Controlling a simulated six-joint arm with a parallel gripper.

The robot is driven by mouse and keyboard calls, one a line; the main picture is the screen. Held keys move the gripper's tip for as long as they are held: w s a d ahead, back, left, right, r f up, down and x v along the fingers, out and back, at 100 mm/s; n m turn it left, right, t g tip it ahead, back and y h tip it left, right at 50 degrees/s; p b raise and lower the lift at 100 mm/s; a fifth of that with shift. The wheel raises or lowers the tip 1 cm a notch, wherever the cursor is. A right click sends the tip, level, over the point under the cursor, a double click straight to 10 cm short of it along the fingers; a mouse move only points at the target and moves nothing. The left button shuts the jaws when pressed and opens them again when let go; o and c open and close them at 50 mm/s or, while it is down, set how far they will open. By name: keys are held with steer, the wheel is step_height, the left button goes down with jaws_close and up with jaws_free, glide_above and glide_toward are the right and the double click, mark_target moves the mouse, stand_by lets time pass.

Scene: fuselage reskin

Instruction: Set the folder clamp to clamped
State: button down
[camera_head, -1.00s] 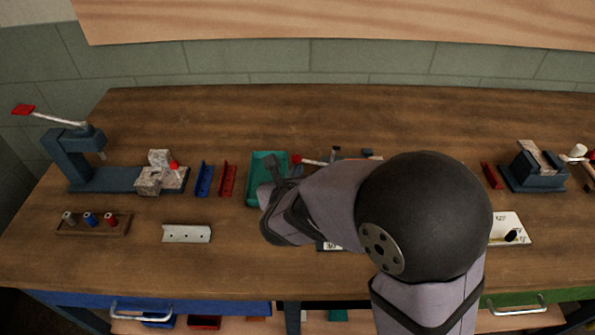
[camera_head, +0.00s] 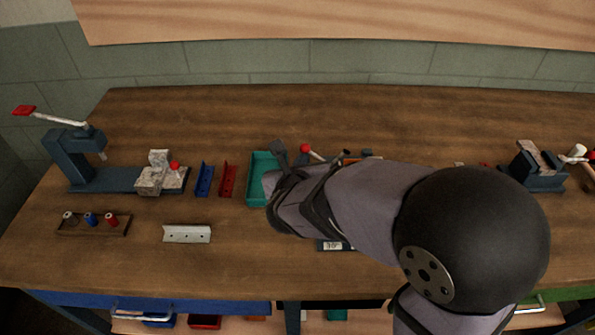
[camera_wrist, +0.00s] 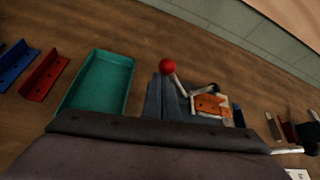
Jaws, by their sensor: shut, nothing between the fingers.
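The folder clamp's lever, a pale bar with a red ball knob (camera_head: 305,148), shows right of the teal tray in the head view. In the wrist view the red knob (camera_wrist: 167,67) stands above a blue-grey folder base (camera_wrist: 160,103), and the pale bar slopes down to the right toward an orange block (camera_wrist: 209,103). My gripper (camera_head: 280,155) is shut and empty, just left of the knob in the head view. A dark part of it fills the bottom of the wrist view. My arm hides much of the folder in the head view.
A teal tray (camera_head: 258,185) lies left of the folder, with red (camera_head: 228,180) and blue (camera_head: 204,179) angle pieces beside it. A lever press (camera_head: 70,160) stands at far left and a blue vise (camera_head: 538,165) at right. The bench behind is clear.

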steer(key=d+r+b, duration=0.1)
steer(key=d, duration=0.1)
steer(key=d+r+m+y+b, duration=0.1)
steer(key=d+b, duration=0.1)
steer(key=d, duration=0.1)
steer(key=d+r+m+b, duration=0.1)
steer(key=d+b, duration=0.1)
steer(key=shift+d+r+y, duration=0.15)
steer(key=shift+r+y, duration=0.05)
steer(key=shift+y, duration=0.1)
stand_by(0.4)
steer(key=shift+f+b, duration=0.1)
steer(key=shift+b, duration=0.2)
stand_by(0.3)
step_height(320, 180, up, 11)
steer(key=a+p, duration=0.1)
steer(key=p, duration=0.8)
steer(key=shift+f, duration=0.1)
